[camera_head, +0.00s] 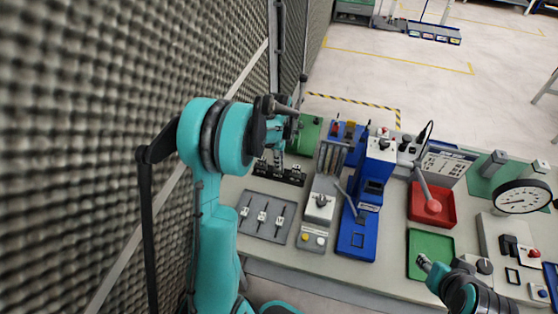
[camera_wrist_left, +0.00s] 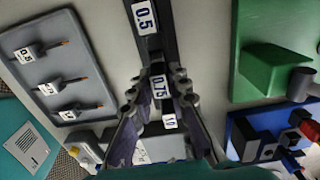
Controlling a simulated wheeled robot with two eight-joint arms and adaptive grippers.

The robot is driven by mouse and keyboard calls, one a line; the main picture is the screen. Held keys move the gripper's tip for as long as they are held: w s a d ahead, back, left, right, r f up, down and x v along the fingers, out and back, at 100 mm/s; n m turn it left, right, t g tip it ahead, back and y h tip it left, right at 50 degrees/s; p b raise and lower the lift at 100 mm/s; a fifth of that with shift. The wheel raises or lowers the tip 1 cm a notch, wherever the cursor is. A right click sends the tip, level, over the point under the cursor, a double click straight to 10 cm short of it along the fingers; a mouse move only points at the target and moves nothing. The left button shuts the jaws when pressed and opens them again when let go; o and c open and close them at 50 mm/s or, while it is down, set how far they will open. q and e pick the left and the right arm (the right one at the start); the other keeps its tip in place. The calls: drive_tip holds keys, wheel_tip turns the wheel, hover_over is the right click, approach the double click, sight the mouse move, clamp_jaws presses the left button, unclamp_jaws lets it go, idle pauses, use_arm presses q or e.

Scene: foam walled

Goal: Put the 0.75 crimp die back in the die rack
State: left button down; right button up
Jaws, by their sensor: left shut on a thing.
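The 0.75 crimp die (camera_wrist_left: 159,86), a dark block with a white label, is between the fingertips of my left gripper (camera_wrist_left: 157,82), which is shut on it. The black die rack (camera_head: 281,173) stands on the bench below my left gripper (camera_head: 279,147). In the left wrist view the rack (camera_wrist_left: 148,46) runs behind the die, with the 0.5 label (camera_wrist_left: 146,16) above and a 1.0 label (camera_wrist_left: 169,121) below. I cannot tell whether the held die touches the rack or hangs above it. My right gripper (camera_head: 425,263) is over a green tray, its fingers too small to read.
A grey tray with labelled pieces (camera_head: 267,214) lies in front of the rack. A green block (camera_head: 306,134) is behind it. A grey control unit (camera_head: 318,207) and a blue press (camera_head: 363,207) stand to the right. A foam wall (camera_head: 100,110) is close on the left.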

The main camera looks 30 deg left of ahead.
use_arm(q)
drive_tip(key=shift+f+b, duration=0.4)
drive_tip(key=shift+f, duration=0.2)
drive_tip(key=c, duration=1.4)
unclamp_jaws()
drive_tip(key=shift+o, duration=0.2)
drive_tip(key=shift+r, duration=0.1)
wheel_tip(320, 180, up, 12)
